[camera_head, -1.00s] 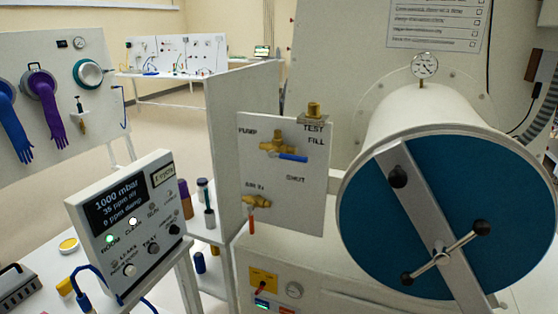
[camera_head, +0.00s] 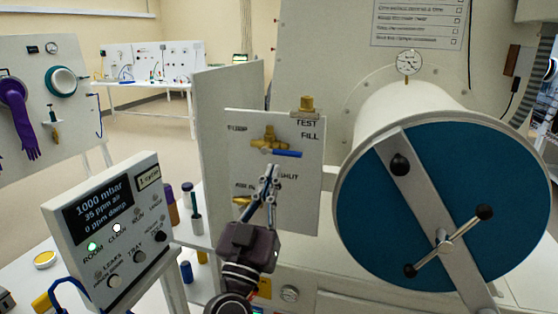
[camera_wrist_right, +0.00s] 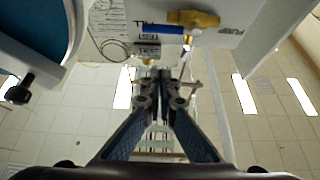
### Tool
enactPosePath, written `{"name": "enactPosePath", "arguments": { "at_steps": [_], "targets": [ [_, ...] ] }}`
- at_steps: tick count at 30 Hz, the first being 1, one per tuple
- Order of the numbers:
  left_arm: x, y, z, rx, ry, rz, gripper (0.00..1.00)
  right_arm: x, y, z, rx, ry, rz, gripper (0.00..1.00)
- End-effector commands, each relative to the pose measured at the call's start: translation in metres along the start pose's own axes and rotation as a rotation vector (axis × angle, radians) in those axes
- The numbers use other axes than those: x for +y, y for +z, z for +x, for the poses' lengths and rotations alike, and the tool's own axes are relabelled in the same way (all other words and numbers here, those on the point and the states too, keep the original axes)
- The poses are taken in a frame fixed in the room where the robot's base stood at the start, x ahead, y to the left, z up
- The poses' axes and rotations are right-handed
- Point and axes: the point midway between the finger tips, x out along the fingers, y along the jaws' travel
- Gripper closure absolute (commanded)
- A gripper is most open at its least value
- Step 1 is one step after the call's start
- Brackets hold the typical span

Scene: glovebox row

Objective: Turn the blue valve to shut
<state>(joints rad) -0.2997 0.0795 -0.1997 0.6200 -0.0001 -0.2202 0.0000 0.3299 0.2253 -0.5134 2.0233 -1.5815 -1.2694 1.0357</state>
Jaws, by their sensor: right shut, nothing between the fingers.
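The blue valve handle (camera_head: 283,153) sits on a brass valve body (camera_head: 267,140) on the upright white panel (camera_head: 308,190). The handle points to the right, roughly level, with FILL above its tip and SHUT below. My right gripper (camera_head: 271,172) is shut and empty, its fingertips just below the handle in the head view. In the right wrist view the blue handle (camera_wrist_right: 165,30) and brass body (camera_wrist_right: 193,18) lie beyond the closed fingertips (camera_wrist_right: 156,73). I cannot tell whether they touch. My left gripper is out of view.
A lower brass valve (camera_head: 241,200) is partly hidden behind my right gripper. A large drum with a blue door (camera_head: 370,220) and crossbar stands right. A readout box (camera_head: 110,215) stands left. A white divider (camera_head: 225,120) stands beside the panel.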

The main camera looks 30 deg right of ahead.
Motion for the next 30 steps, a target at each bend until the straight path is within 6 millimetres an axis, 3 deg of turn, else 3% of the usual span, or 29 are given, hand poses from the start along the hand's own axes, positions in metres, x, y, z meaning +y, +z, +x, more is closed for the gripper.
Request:
{"name": "enactPosePath", "arguments": {
  "at_steps": [5, 18, 24, 30],
  "targets": [
    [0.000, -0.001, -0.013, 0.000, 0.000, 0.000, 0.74, 0.003, -0.009, 0.018, 0.012, 0.010, 0.008, 1.00],
    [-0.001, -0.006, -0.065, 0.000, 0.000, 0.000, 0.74, 0.004, -0.010, 0.108, 0.009, 0.008, 0.004, 1.00],
    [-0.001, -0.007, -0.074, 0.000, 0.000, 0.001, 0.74, 0.003, 0.023, 0.092, 0.006, 0.006, 0.002, 1.00],
    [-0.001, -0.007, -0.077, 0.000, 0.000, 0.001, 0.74, 0.003, 0.033, 0.087, 0.006, 0.006, 0.007, 1.00]
  ]
}}
